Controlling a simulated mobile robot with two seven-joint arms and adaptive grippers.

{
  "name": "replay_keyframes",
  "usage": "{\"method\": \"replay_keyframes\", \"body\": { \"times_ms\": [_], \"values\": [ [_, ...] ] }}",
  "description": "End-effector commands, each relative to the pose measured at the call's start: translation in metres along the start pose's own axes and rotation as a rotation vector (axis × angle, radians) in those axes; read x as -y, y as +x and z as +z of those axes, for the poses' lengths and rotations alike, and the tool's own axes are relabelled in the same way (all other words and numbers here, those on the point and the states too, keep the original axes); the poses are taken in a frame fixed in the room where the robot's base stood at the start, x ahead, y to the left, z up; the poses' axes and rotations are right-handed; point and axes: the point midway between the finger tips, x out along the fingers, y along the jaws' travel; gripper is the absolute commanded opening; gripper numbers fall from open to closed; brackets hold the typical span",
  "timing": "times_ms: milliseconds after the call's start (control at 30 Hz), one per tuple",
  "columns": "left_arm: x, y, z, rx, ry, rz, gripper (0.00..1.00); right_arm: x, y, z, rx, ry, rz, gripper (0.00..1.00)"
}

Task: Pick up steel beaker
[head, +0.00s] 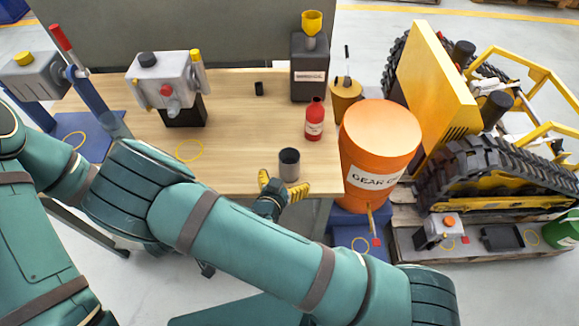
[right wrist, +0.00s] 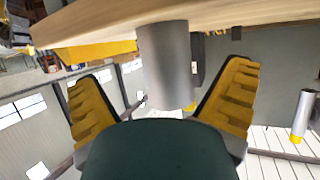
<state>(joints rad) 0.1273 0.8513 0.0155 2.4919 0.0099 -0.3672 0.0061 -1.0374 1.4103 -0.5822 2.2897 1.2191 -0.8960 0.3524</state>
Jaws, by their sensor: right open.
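The steel beaker (head: 289,165) is a plain grey open cylinder standing upright at the front edge of the wooden table. My right gripper (head: 284,186) is at that edge, its yellow fingers open just in front of the beaker. In the right wrist view the beaker (right wrist: 168,65) shows between the two spread fingers of the right gripper (right wrist: 165,105), with visible space on both sides. The beaker is not gripped. My teal arm crosses the lower part of the head view. My left gripper does not show.
A red bottle (head: 315,120) stands behind the beaker to the right. A big orange gear-oil drum (head: 381,130) stands close at the right. A black can with a yellow funnel (head: 309,75) is farther back. The wooden table (head: 235,125) is clear left of the beaker.

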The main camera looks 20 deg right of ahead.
Motion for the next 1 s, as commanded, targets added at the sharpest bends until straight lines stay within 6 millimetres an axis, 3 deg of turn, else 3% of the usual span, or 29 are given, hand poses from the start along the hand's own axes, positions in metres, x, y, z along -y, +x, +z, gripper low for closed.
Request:
{"method": "replay_keyframes", "body": {
  "times_ms": [167,500,767,800,1000],
  "values": [
    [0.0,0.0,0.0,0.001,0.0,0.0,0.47,0.001,0.011,-0.002,-0.001,0.0,0.001,0.98],
    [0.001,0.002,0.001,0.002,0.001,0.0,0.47,0.006,0.053,-0.008,0.0,-0.001,0.001,0.98],
    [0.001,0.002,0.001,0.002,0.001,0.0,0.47,0.006,0.057,-0.009,0.001,-0.001,0.0,0.98],
    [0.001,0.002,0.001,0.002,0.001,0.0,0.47,0.006,0.057,-0.009,0.001,-0.001,0.0,0.95],
    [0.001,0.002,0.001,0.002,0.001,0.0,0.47,0.006,0.056,-0.009,0.001,-0.001,0.0,0.24]
  ]
}}
